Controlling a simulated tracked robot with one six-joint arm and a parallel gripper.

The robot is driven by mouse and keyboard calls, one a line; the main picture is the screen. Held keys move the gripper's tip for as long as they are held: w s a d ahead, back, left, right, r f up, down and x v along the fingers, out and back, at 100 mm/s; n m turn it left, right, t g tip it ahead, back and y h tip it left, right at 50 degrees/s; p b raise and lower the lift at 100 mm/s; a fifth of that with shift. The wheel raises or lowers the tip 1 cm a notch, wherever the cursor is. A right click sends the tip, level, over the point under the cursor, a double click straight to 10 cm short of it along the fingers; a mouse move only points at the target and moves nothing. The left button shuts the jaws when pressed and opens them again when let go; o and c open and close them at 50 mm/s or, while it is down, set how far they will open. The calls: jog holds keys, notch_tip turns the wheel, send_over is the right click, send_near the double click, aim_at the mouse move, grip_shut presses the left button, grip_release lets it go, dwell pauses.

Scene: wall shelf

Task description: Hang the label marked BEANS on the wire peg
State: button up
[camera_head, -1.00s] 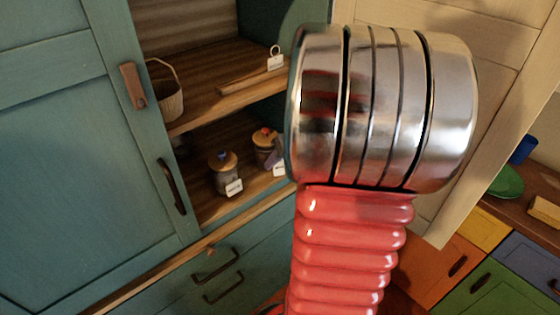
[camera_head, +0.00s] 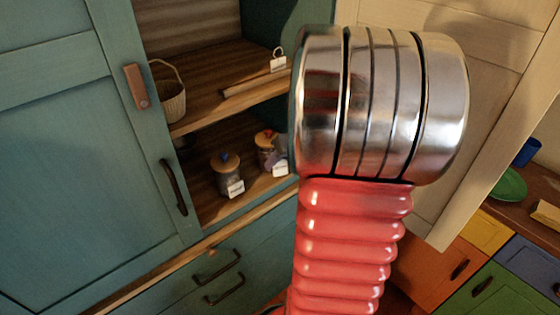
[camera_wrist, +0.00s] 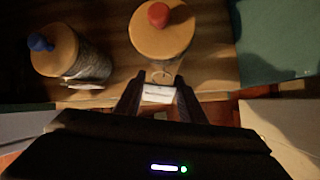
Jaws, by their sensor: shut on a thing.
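My gripper (camera_wrist: 157,95) is shut on a small white label (camera_wrist: 158,94) in the wrist view, in front of the jar with the red knob (camera_wrist: 163,30). A loop shows at the label's top edge. Its lettering is too small to read, so I cannot tell whether it says BEANS. In the head view a white label (camera_head: 280,170) shows by the red-knobbed jar (camera_head: 267,150). Another label (camera_head: 236,188) is on the blue-knobbed jar (camera_head: 226,172). A third label (camera_head: 278,66) with a loop is on the upper shelf. I cannot make out the wire peg.
The blue-knobbed jar stands left of the gripper in the wrist view (camera_wrist: 70,55). A basket (camera_head: 168,98) and a wooden rod (camera_head: 245,87) are on the upper shelf (camera_head: 205,112). A teal door (camera_head: 80,150) stands at the left. My arm hides the shelf's right part.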

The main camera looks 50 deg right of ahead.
jog(key=shift+w+f, duration=0.2)
jog(key=shift+f, duration=0.15)
dwell(0.4)
dwell(0.4)
jog(key=o, duration=1.1)
jog(key=v, duration=1.3)
jog(key=shift+s+r, duration=0.2)
jog(key=shift+r, duration=0.15)
jog(key=shift+a, duration=0.1)
